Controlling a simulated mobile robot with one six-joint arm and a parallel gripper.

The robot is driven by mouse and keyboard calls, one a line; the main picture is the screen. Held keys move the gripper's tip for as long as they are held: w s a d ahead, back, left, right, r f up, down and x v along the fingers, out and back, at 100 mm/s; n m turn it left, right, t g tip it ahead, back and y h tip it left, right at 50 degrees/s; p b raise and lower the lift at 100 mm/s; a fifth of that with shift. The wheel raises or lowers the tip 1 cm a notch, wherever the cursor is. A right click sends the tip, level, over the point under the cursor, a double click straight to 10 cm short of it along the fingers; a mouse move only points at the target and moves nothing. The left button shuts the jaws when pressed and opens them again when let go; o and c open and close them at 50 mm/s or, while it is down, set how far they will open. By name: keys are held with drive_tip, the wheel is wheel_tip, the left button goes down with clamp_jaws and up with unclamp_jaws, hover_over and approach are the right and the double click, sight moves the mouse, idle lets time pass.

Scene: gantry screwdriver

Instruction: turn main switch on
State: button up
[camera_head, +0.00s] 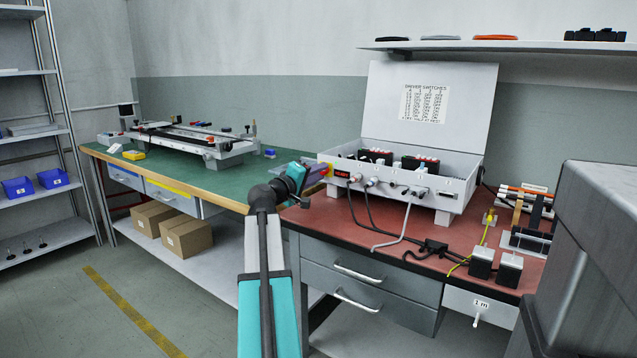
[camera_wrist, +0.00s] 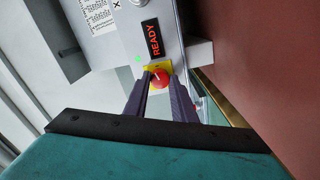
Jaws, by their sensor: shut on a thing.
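The main switch appears to be a round red knob (camera_wrist: 161,78) on a yellow plate, on the face of a grey control box (camera_head: 438,188). In the wrist view a white mark shows on the knob. My gripper (camera_wrist: 160,86) is shut on the red knob, with one finger on either side of it. In the head view my gripper (camera_head: 311,176) reaches the left end of the box and hides most of the knob. A display (camera_wrist: 152,38) beside the knob reads READY in red letters, and a small green light (camera_wrist: 138,59) glows near it.
The box's lid (camera_head: 430,105) stands open with a printed switch table. Cables run from the box front over the red bench top (camera_head: 345,235). A green bench (camera_head: 190,170) with a long fixture stands at left. A dark grey block (camera_head: 590,260) fills the right foreground.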

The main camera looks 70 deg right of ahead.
drive_tip(key=shift+f+m+b, duration=0.15)
drive_tip(key=shift+m+b, duration=1)
drive_tip(key=shift+m, duration=0.55)
drive_tip(key=o, duration=1.1)
drive_tip(key=shift+c, duration=0.2)
drive_tip(key=shift+a, duration=0.1)
drive_tip(key=shift+p+v, duration=2.05)
drive_tip(key=shift+v, duration=4.75)
